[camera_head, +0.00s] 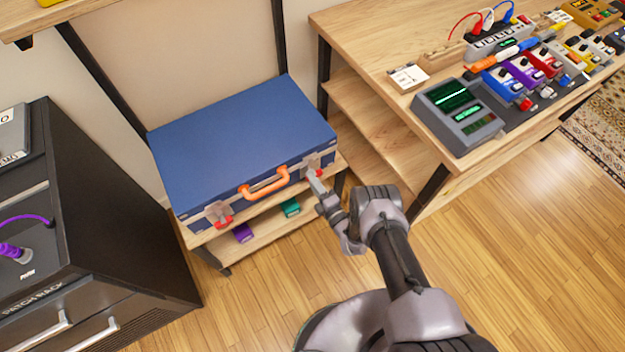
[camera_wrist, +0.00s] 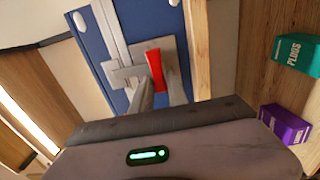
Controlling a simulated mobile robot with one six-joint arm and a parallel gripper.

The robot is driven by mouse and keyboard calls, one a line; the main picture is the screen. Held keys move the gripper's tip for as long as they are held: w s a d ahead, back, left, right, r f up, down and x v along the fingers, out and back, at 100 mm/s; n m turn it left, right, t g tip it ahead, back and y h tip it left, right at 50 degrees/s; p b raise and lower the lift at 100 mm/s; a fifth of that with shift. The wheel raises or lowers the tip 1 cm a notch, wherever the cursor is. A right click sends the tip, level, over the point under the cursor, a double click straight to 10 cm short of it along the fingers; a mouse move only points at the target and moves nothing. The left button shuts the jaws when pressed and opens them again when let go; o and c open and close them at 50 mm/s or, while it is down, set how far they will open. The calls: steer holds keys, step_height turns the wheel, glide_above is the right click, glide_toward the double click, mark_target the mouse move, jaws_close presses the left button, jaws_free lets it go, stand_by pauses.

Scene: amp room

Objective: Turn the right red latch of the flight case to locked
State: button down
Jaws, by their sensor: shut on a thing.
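The blue flight case (camera_head: 240,140) lies closed on a wooden shelf, with an orange handle (camera_head: 264,184) on its front. Its right red latch (camera_head: 319,173) is at the front right corner, on a grey metal plate. The left red latch (camera_head: 223,222) is at the front left corner. My gripper (camera_head: 315,180) is at the right latch. In the wrist view, the red latch (camera_wrist: 155,68) sits between the two grey fingers of my gripper (camera_wrist: 159,84), which are shut on it. The fingers partly hide the latch, and its exact angle is hard to tell.
A wooden bench (camera_head: 345,22) with pedals and a grey device (camera_head: 460,112) stands to the right. A black rack (camera_head: 110,220) is at the left. Below the case, a lower shelf holds a purple box (camera_head: 243,233) and a green box (camera_head: 291,208). The floor in front is clear.

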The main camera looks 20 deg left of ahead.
steer(key=shift+d, duration=0.1)
stand_by(0.3)
steer(key=c, duration=1.3)
jaws_free()
steer(key=v, duration=1.7)
steer(key=shift+s+d, duration=0.1)
steer(key=shift+s, duration=0.1)
